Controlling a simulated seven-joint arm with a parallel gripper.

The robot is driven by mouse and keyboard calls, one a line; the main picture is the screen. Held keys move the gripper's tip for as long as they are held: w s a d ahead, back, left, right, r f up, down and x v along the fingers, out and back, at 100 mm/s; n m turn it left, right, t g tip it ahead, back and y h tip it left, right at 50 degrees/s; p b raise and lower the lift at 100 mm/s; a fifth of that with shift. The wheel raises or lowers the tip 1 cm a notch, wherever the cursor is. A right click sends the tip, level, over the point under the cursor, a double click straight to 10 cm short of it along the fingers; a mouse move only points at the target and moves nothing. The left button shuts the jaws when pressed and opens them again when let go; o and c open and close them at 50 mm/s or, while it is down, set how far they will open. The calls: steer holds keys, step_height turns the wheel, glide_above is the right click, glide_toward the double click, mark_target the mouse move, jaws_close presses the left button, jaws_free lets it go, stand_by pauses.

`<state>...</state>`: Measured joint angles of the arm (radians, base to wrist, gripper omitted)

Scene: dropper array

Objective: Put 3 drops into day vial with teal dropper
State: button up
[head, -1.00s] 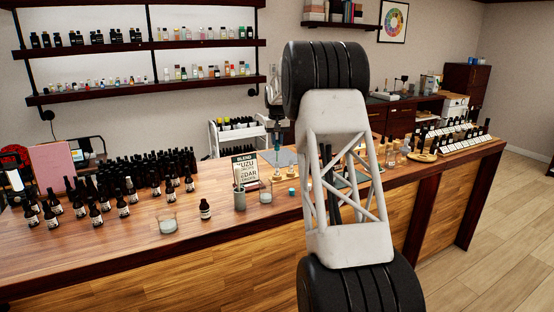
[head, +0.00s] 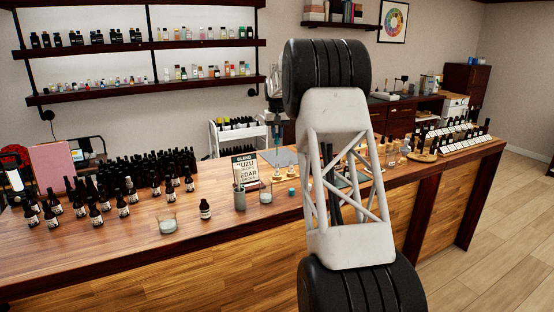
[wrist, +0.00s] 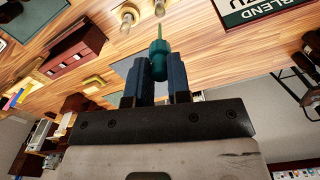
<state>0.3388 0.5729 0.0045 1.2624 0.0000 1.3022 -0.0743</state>
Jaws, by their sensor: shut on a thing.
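My gripper (wrist: 159,80) is shut on the teal dropper (wrist: 158,60), with a blue finger on each side of its bulb. The dropper's thin tip points away from the gripper, above the wooden counter. Two small vials in pale wooden stands show near the tip in the wrist view, one vial (wrist: 128,17) to its left and one (wrist: 159,8) at the top edge. I cannot read which is the day vial. In the head view my gripper (head: 274,104) is small, high over the counter beside my arm, which hides part of the scene.
A BLEND card (head: 245,168) stands left of the small wooden stands. A grey cup (head: 240,199) and a dark labelled bottle (head: 205,209) stand nearer the front. Many dark bottles crowd the left counter. The front left of the counter (head: 110,250) is mostly bare.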

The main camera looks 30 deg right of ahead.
steer(key=shift+r, duration=0.6)
steer(key=shift+a, duration=0.25)
steer(key=s+a+f+n, duration=0.1)
steer(key=s+a+f, duration=0.2)
steer(key=a, duration=0.8)
steer(key=s+a+f+n, duration=0.1)
steer(key=s+a+f, duration=0.2)
steer(key=a, duration=0.8)
steer(key=s+a+f+n, duration=0.1)
steer(key=s+a+f, duration=0.2)
steer(key=a, duration=0.8)
steer(key=shift+s+a+f, duration=0.2)
steer(key=shift+s+a, duration=0.05)
steer(key=shift+s, duration=0.85)
